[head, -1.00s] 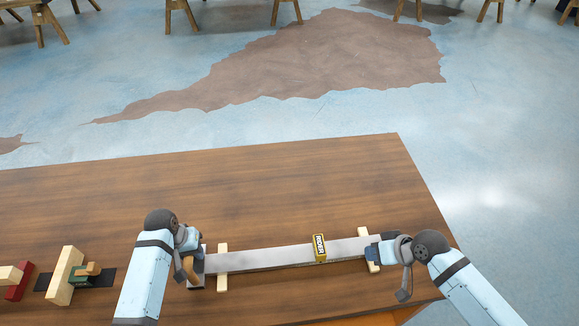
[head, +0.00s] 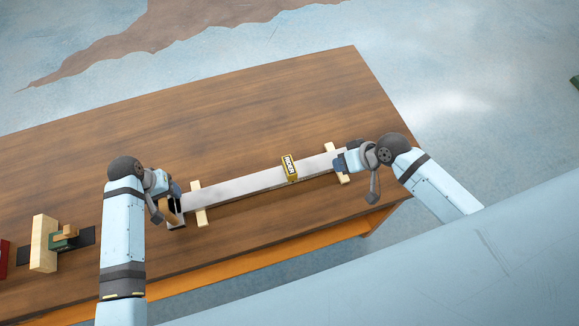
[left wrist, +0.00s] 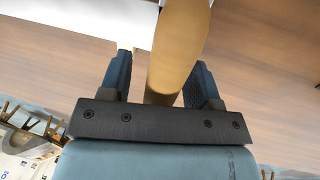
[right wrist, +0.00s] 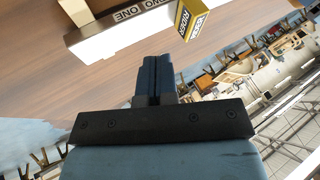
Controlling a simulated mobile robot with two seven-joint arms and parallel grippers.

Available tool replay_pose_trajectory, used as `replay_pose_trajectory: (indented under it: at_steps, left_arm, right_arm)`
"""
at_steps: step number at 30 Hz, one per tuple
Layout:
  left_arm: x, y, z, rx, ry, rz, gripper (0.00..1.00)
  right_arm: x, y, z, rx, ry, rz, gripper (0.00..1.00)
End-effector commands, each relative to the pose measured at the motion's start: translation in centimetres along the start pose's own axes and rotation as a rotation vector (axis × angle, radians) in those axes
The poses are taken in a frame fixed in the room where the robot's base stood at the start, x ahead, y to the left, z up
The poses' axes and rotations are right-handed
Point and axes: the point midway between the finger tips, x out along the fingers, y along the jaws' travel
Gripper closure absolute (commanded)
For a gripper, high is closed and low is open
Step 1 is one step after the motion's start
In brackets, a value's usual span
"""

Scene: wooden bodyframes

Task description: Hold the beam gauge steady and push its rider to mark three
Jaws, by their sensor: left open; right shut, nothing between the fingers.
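The beam gauge is a long pale grey beam (head: 240,188) lying on two light wooden cross blocks on the table. The yellow rider (head: 289,168) sits on the beam, right of its middle; it also shows in the right wrist view (right wrist: 193,18). The gauge's tan handle (left wrist: 180,40) is at the left end. My left gripper (head: 172,196) is open, with the handle between its fingers. My right gripper (head: 341,161) is shut and empty at the beam's right end, apart from the rider.
A wooden block (head: 44,243) with a green and tan piece stands on a dark strip at the table's left. A red block (head: 4,260) is at the picture's left edge. The table (head: 230,125) is clear behind the beam. Its right edge is just past my right gripper.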

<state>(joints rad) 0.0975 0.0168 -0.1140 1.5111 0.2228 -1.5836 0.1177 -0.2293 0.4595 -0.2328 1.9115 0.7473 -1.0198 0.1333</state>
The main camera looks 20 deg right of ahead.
Motion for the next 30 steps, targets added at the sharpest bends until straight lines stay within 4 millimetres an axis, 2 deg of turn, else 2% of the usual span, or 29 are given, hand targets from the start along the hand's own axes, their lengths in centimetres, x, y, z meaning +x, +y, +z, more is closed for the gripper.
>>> replay_pose_trajectory:
  at_steps: [5, 12, 18, 23, 30]
  left_arm:
    - [-2.2, 0.0, -0.1, 0.000, 0.004, 0.000, 0.43]
    - [-7.4, -0.1, -0.1, 0.001, 0.005, -0.001, 0.43]
    - [-10.6, -0.1, -0.1, -0.001, 0.002, -0.001, 0.43]
    - [-11.8, -0.1, 0.0, -0.001, 0.001, -0.001, 0.43]
    - [-11.9, -0.1, 0.0, -0.001, 0.001, -0.001, 0.43]
  right_arm:
    - [0.0, 0.0, 0.0, 0.000, 0.000, 0.000, 1.00]
    - [0.0, 0.0, 0.0, 0.000, 0.000, 0.000, 1.00]
    - [0.0, 0.0, 0.0, 0.000, 0.000, 0.000, 1.00]
    - [0.0, 0.0, 0.0, 0.000, 0.000, 0.000, 1.00]
    - [0.0, 0.0, 0.0, 0.000, 0.000, 0.000, 1.00]
